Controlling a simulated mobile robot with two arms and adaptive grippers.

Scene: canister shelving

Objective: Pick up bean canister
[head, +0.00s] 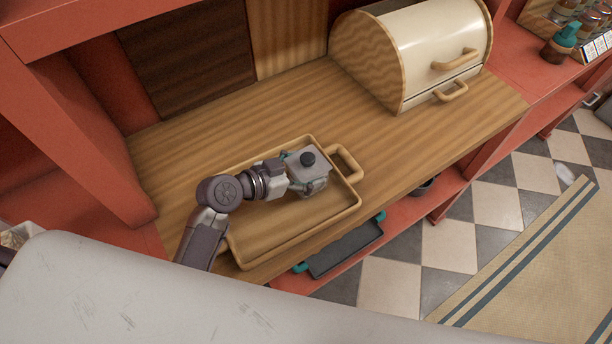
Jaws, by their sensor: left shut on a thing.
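My left gripper (308,180) is over the right part of a wooden tray (290,240), seen from above and behind. I cannot tell whether the held thing touches the tray. My right gripper is not in view.
The tray lies on a wooden shelf top (400,140) with red uprights. A cream bread box (435,45) stands at the back right. A dark pan with teal handles (345,248) sits on the lower shelf. The shelf between tray and bread box is clear.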

